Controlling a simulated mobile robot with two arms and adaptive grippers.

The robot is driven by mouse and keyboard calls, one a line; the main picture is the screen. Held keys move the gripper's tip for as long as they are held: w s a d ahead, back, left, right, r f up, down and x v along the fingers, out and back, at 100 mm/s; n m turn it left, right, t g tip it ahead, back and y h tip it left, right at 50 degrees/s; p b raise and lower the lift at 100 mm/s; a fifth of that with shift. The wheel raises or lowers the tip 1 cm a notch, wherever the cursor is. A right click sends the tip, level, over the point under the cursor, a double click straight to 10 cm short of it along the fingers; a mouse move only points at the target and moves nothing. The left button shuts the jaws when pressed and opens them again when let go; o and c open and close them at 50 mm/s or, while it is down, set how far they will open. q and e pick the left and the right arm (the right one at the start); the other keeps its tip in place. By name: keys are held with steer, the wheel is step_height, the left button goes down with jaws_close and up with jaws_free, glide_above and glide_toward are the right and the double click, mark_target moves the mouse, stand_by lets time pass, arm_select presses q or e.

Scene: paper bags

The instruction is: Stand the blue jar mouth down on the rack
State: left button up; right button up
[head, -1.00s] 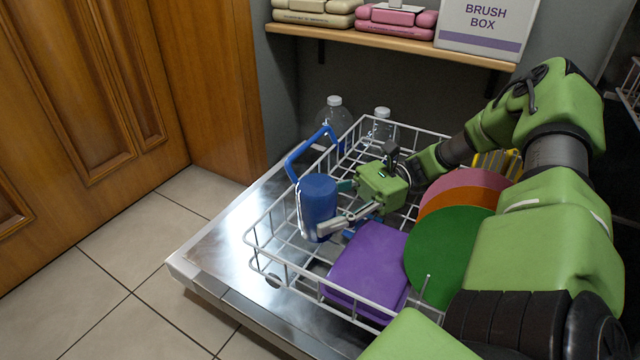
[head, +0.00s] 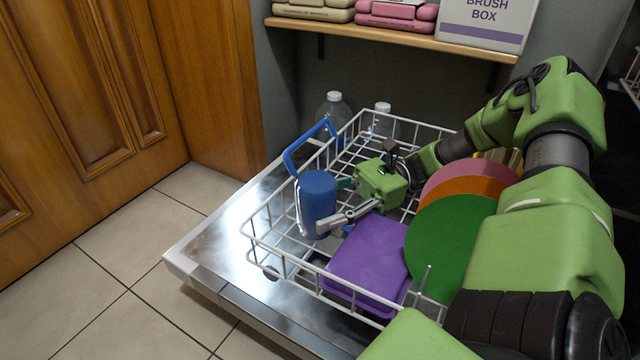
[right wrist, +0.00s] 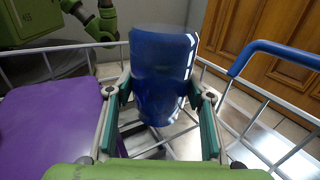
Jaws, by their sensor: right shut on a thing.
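The blue jar (head: 318,197) is upright over the left part of the white wire rack (head: 262,262), with a flat blue end facing up. My right gripper (head: 345,204) is shut on the jar from the right side. In the right wrist view the jar (right wrist: 162,62) sits between the two fingers (right wrist: 160,112), and its blue wall looks see-through. My left gripper is not in view.
A purple box-like item (head: 368,262) and green (head: 445,245), orange and pink discs stand in the rack right of the jar. A blue handle (head: 308,146) rises behind the jar. Two clear bottles (head: 333,112) stand behind the rack. A shelf (head: 390,39) hangs above.

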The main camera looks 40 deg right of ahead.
steer(key=shift+s+f, duration=0.25)
steer(key=shift+f, duration=0.35)
steer(key=o, duration=1.5)
steer(key=v, duration=0.7)
steer(key=shift+w+d+r, duration=0.1)
steer(key=shift+w+r, duration=0.05)
steer(key=shift+r, duration=0.1)
steer(key=shift+d+r, duration=0.1)
steer(key=shift+d, duration=0.35)
steer(key=shift+r, duration=0.1)
